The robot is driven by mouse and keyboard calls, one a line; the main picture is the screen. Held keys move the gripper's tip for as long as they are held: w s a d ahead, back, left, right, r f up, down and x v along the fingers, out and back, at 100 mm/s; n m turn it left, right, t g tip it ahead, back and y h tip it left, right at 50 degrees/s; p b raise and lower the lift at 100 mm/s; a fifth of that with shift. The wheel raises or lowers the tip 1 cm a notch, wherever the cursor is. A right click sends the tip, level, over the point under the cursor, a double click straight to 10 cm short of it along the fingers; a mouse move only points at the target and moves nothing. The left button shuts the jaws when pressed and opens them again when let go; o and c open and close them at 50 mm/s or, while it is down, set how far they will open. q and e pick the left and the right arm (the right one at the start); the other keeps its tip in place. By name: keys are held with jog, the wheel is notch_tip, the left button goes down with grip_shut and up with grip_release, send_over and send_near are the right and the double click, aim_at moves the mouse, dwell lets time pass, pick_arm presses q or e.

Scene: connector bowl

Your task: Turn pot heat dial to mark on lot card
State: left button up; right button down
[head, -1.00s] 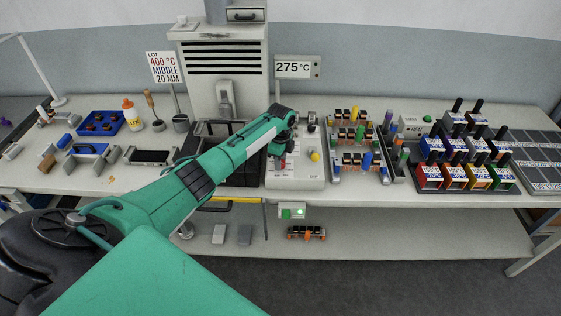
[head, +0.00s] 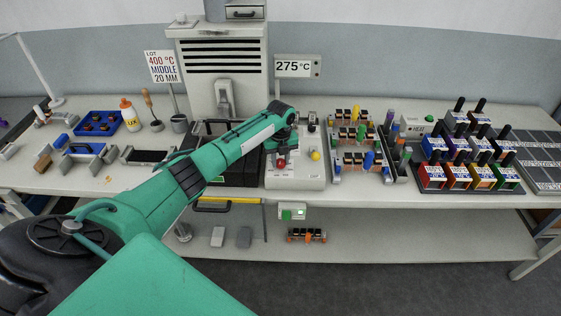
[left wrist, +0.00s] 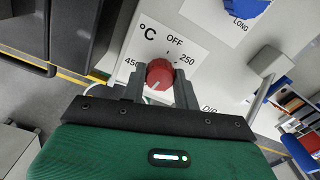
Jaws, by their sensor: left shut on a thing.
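The red heat dial (left wrist: 160,74) sits on a white panel in the left wrist view, with OFF, 250 and a partly hidden 45- mark printed around it. A small white mark shows on its near side. My left gripper (left wrist: 159,88) has a finger on each side of the dial and is shut on it. In the head view the dial (head: 281,162) shows below my left gripper (head: 280,154) on the white control box (head: 312,174). The lot card (head: 162,66) reads 400 °C, MIDDLE, 20 MM. My right gripper is out of view.
A blue knob (left wrist: 240,8) is near the word LONG on the panel. A yellow knob (head: 315,155) stands right of the dial. A rack of coloured parts (head: 357,160) is further right. A black bin (head: 243,172) lies left of the box, partly behind my arm.

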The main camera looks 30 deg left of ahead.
aim_at(281, 161)
pick_arm(q)
jog(key=shift+m, duration=0.9)
jog(key=shift+r+b, duration=0.1)
jog(key=shift+b, duration=0.2)
jog(key=o, duration=1)
jog(key=shift+c, duration=0.2)
notch_tip(281, 161, up, 14)
jog(key=b, duration=0.3)
jog(key=shift+f, duration=0.2)
